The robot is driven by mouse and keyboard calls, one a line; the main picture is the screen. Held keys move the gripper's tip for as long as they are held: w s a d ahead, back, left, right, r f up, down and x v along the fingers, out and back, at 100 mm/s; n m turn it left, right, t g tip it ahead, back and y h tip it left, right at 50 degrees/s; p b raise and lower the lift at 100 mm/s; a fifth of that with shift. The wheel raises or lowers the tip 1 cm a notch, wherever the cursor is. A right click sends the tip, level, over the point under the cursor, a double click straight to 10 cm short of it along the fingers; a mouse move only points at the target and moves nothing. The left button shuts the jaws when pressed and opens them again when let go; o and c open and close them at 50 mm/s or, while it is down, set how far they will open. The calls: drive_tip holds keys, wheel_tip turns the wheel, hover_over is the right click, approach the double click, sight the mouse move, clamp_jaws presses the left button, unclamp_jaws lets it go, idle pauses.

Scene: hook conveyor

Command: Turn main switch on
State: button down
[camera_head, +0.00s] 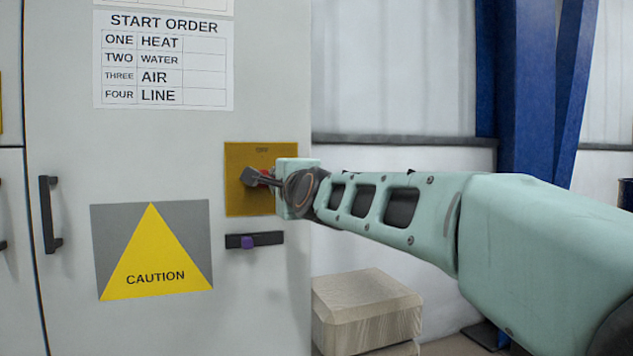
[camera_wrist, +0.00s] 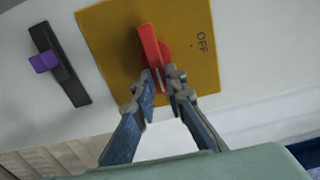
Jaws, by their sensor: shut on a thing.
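The main switch is a red handle (camera_wrist: 150,45) on a yellow plate (camera_wrist: 105,40), with "OFF" printed to the right of the handle in the wrist view. In the head view the yellow plate (camera_head: 240,160) is on the grey cabinet front, and only a bit of red (camera_head: 264,172) shows behind my fingers. My gripper (camera_wrist: 160,82) is shut on the lower end of the red handle, one finger on each side. In the head view my gripper (camera_head: 255,178) reaches the plate from the right and hides much of the handle.
A black slot with a purple knob (camera_head: 248,242) is just below the plate. A caution sign (camera_head: 150,250), a black door handle (camera_head: 48,215) and a start order list (camera_head: 163,60) are on the cabinet. A pale block (camera_head: 365,310) stands below my arm.

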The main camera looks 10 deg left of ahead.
drive_tip(key=shift+r, duration=0.15)
drive_tip(key=c, duration=2)
unclamp_jaws()
drive_tip(key=shift+o, duration=0.2)
drive_tip(key=shift+a+r, duration=0.15)
drive_tip(key=shift+r, duration=4.75)
